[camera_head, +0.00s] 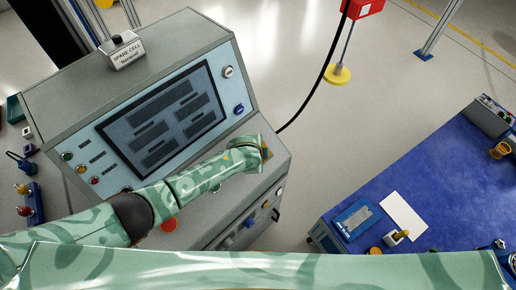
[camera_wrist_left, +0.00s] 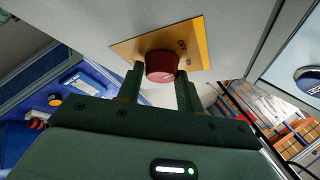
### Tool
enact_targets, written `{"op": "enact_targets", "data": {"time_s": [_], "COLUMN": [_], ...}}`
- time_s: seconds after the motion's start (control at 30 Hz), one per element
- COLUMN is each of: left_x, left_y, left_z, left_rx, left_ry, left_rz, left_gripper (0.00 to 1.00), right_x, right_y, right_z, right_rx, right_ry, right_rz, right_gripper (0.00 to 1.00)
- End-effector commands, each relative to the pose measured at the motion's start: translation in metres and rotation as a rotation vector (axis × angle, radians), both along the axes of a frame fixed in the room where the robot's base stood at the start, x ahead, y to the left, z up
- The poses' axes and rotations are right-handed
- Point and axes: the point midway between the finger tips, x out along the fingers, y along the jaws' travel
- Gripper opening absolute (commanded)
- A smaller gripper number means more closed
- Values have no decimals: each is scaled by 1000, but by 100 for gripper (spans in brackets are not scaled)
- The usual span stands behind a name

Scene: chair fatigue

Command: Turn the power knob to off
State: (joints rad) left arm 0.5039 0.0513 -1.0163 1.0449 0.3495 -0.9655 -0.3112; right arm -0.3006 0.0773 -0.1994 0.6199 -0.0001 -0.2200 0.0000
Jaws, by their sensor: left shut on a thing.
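The power knob (camera_wrist_left: 161,66) is a red round knob on a yellow plate (camera_wrist_left: 192,38) in the left wrist view. My left gripper (camera_wrist_left: 161,78) has its two green fingers on either side of the knob, shut on it. In the head view my left gripper (camera_head: 262,149) reaches the right end of the sloped lower panel of the grey console (camera_head: 228,178). There the knob is hidden by my gripper. Small marks on the plate beside the knob are too small to read. My right gripper is not in view.
The console has a dark screen (camera_head: 163,115), with a red button (camera_head: 169,225) below it. A blue-topped table (camera_head: 415,173) stands at the right with a white sheet (camera_head: 403,216). A black cable (camera_head: 314,95) runs behind the console. Bare floor lies between.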

Motion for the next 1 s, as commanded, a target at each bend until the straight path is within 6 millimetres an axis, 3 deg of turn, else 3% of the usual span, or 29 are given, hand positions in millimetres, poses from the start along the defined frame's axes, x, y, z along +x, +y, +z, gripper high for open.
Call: {"op": "enact_targets", "data": {"time_s": [0.4,0.9,0.93,1.0], "left_x": [-2,-2,-2,-2], "left_y": [-1,-1,-1,-1], "left_z": [-1,-2,-2,-2], "left_rx": [-63,-68,-68,-68], "left_ry": [-63,-71,-70,-71], "left_rz": [139,154,154,154], "left_gripper": [13,14,42,58], "right_x": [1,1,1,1], "right_y": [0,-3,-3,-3], "right_z": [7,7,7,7], "right_rx": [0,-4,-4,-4], "right_ry": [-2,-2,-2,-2], "right_rz": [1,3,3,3], "right_gripper": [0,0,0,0]}}
